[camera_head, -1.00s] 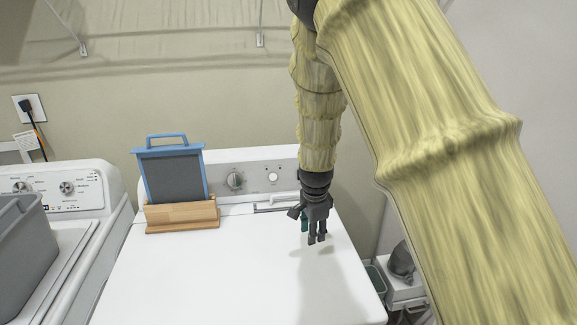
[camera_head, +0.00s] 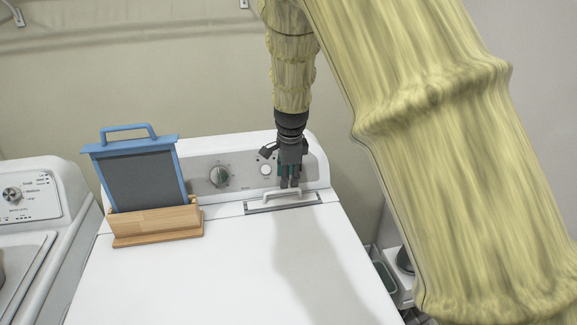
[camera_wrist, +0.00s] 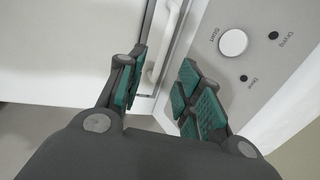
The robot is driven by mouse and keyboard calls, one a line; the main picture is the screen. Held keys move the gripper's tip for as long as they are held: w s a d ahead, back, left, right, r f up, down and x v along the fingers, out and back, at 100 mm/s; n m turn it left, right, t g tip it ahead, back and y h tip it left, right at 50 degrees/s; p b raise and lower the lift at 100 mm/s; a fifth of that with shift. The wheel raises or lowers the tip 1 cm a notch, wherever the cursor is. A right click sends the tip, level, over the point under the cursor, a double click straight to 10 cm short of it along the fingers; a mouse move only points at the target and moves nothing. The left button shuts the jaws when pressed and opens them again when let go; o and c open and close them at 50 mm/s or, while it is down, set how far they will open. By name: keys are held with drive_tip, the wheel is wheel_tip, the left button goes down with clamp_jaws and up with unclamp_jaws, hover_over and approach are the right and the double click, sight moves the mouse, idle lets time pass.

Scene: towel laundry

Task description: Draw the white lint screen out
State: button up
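The white lint screen sits in a narrow grey-edged slot (camera_head: 262,210) on the dryer top, with only its white handle (camera_head: 300,193) showing. Its mesh is hidden. My gripper (camera_head: 290,184) points down just above and behind the handle. In the wrist view the white handle bar (camera_wrist: 170,32) runs between the open teal-padded fingers of my gripper (camera_wrist: 164,65).
A blue-framed screen (camera_head: 143,178) stands in a wooden holder (camera_head: 155,222) to the left on the dryer (camera_head: 215,280). The control panel with a dial (camera_head: 220,176) rises right behind my gripper. The dryer's front top is clear. Another machine (camera_head: 40,205) stands at left.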

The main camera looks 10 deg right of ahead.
sight(286, 191)
drive_tip(key=f, duration=0.2)
drive_tip(key=w+f, duration=0.1)
drive_tip(key=f, duration=0.1)
drive_tip(key=shift+w+p, duration=0.1)
drive_tip(key=shift+p, duration=0.25)
drive_tip(key=shift+f, duration=0.4)
drive_tip(key=shift+w+a+f, duration=0.1)
drive_tip(key=shift+w+f, duration=0.05)
drive_tip(key=shift+f, duration=0.4)
drive_tip(key=shift+w+f, duration=0.15)
drive_tip(key=shift+f, duration=0.4)
drive_tip(key=shift+s+f, duration=0.1)
drive_tip(key=shift+f, duration=0.1)
drive_tip(key=shift+c, duration=0.3)
drive_tip(key=c, duration=0.6)
clamp_jaws()
